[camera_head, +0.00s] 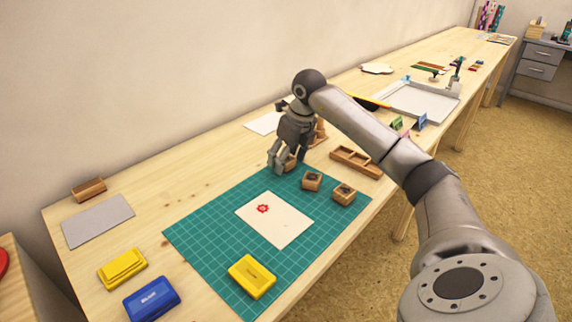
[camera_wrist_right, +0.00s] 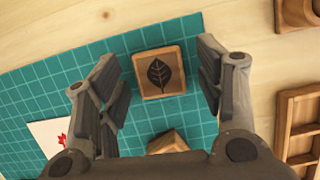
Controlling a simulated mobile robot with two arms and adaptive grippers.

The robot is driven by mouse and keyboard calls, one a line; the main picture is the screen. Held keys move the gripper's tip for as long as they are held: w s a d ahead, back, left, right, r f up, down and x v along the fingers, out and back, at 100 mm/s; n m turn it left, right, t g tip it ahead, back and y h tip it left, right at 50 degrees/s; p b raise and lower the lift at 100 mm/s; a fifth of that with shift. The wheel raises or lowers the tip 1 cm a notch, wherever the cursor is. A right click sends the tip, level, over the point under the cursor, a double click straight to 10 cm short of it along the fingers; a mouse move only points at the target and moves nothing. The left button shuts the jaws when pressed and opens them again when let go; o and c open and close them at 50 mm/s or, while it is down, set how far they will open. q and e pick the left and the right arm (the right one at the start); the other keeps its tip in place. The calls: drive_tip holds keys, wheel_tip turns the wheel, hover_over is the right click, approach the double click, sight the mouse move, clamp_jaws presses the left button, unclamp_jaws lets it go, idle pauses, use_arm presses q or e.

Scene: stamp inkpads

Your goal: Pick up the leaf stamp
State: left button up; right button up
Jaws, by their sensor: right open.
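The leaf stamp (camera_wrist_right: 158,73) is a square wooden block with a dark leaf on its top. In the right wrist view it sits on the green mat between the fingers of my right gripper (camera_wrist_right: 161,82), with a gap on each side. In the head view the gripper (camera_head: 282,163) is over the far edge of the mat and hides most of the leaf stamp (camera_head: 291,161). My right gripper is open and empty. My left gripper is not in view.
Two more wooden stamps (camera_head: 312,180) (camera_head: 344,193) sit close by on the green cutting mat (camera_head: 200,231). A wooden divided tray (camera_head: 355,161) lies right of them. A white card (camera_head: 275,222) with a red print, and yellow (camera_head: 252,277) and blue (camera_head: 152,299) inkpads are nearer.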

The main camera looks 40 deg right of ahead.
drive_tip(key=c, duration=1)
drive_tip(key=shift+r, duration=0.1)
drive_tip(key=shift+r, duration=0.35)
wheel_tip(320, 180, up, 2)
drive_tip(key=shift+r+p, duration=0.15)
drive_tip(key=shift+p, duration=0.3)
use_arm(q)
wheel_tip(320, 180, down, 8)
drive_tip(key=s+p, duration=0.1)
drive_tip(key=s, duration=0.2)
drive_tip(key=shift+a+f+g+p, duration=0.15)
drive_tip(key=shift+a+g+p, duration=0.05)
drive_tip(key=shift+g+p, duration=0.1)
use_arm(e)
drive_tip(key=shift+s+a+r, duration=1.3)
drive_tip(key=shift+a+r, duration=0.35)
drive_tip(key=shift+a, duration=0.3)
drive_tip(key=shift+s+a+r, duration=1.3)
drive_tip(key=shift+a+r, duration=0.35)
drive_tip(key=shift+a, duration=0.3)
drive_tip(key=shift+s+a+r, duration=1.3)
drive_tip(key=shift+a+r, duration=0.35)
drive_tip(key=shift+a, duration=0.3)
